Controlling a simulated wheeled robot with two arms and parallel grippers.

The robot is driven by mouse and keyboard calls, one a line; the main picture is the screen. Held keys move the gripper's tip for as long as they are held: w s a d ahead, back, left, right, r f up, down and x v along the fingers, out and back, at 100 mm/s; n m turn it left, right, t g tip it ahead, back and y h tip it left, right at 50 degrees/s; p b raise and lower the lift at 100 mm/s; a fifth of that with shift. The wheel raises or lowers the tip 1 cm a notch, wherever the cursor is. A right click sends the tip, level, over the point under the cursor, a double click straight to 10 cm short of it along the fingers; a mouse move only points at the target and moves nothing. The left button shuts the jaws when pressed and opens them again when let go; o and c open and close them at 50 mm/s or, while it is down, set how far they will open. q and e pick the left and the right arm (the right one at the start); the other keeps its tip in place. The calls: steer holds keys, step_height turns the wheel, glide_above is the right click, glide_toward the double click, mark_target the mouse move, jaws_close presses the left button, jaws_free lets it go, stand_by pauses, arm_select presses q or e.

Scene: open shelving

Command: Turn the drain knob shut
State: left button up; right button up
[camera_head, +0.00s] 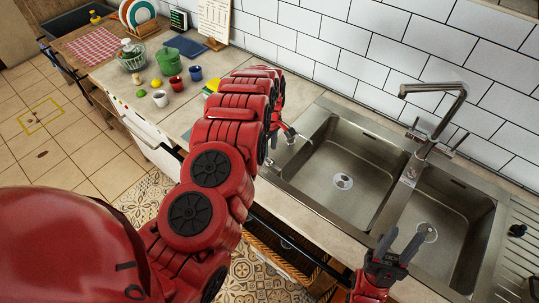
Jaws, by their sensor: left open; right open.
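A small black knob (518,230) stands on the steel drainboard at the right edge; it looks like the drain knob, but its setting is too small to tell. My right gripper (404,238) is open and empty above the front of the right basin (455,215), left of the knob and apart from it. My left gripper (292,134) is open near the left rim of the left basin (345,165), partly hidden by my red arm. Both basins look empty, and each has a round drain at the bottom.
A steel faucet (435,120) with side handles rises between the basins, against the white tiled wall. Cups (160,98), a green basket (172,62) and other items stand on the counter (115,75) at the left.

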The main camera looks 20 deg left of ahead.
arm_select(q)
step_height(320, 180, up, 3)
steer(key=shift+w+f+b, duration=0.1)
steer(key=shift+b, duration=0.4)
step_height(320, 180, up, 10)
steer(key=p, duration=0.6)
glide_above(270, 158)
steer(key=shift+f, duration=0.15)
